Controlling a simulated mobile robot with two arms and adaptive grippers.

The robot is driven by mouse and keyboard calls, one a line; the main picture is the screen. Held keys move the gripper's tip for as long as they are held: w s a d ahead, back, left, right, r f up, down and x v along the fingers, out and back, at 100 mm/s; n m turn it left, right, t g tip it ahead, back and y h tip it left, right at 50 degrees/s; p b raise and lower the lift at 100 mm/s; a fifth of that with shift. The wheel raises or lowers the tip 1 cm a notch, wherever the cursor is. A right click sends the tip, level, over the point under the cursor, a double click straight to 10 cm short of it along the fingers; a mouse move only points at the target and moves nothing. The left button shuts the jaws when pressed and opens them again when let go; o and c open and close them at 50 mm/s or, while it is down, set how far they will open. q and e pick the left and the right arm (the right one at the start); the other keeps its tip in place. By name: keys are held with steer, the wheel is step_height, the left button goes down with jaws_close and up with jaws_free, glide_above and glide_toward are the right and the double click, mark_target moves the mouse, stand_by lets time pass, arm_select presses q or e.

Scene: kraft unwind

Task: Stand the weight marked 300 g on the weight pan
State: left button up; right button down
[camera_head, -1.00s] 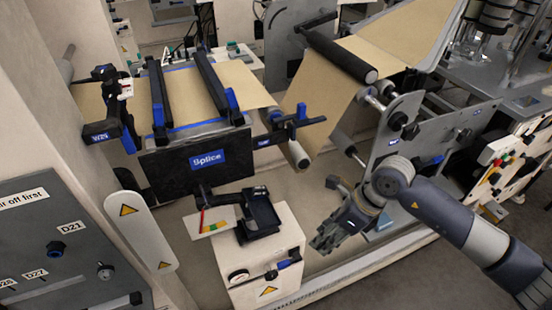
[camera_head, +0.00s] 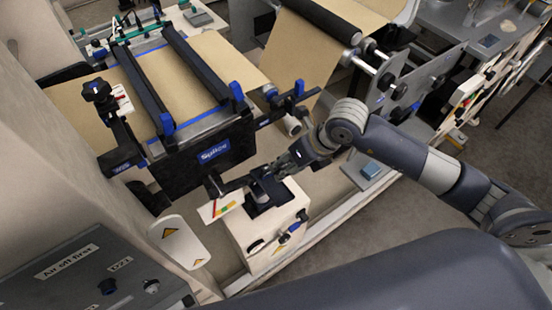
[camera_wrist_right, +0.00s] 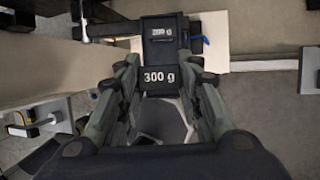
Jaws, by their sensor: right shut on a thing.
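My right gripper (camera_wrist_right: 160,95) is shut on the dark weight marked 300 g (camera_wrist_right: 158,78), whose label faces the camera in the right wrist view. In the head view the gripper (camera_head: 272,177) is at the dark weight pan (camera_head: 262,208) on top of the white box. In the wrist view a dark part with a blurred white label (camera_wrist_right: 165,33) lies just beyond the weight. Whether the weight touches the pan is hidden. My left gripper is not in view.
The black Splice board (camera_head: 205,160) stands close behind. Brown paper web (camera_head: 200,65) runs above it.

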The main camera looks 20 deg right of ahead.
steer(key=shift+s+d+f+b, duration=0.4)
steer(key=shift+s+f, duration=0.1)
steer(key=shift+f, duration=0.15)
steer(key=shift+a+b+x, duration=0.2)
steer(key=shift+b+x, duration=0.35)
steer(key=shift+x, duration=0.65)
steer(key=shift+s+a+f+b, duration=0.1)
steer(key=shift+s+f+b, duration=0.2)
steer(key=shift+f+b, duration=0.25)
steer(key=shift+s+a+f+b, duration=0.1)
steer(key=shift+f+b, duration=0.5)
steer(key=shift+f, duration=0.15)
steer(key=shift+a+f+b, duration=0.25)
steer(key=shift+f+b, duration=0.15)
steer(key=shift+f, duration=0.05)
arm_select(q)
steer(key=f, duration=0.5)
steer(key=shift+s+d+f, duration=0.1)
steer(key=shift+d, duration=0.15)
arm_select(e)
steer(key=shift+f, duration=0.1)
steer(key=shift+s, duration=0.1)
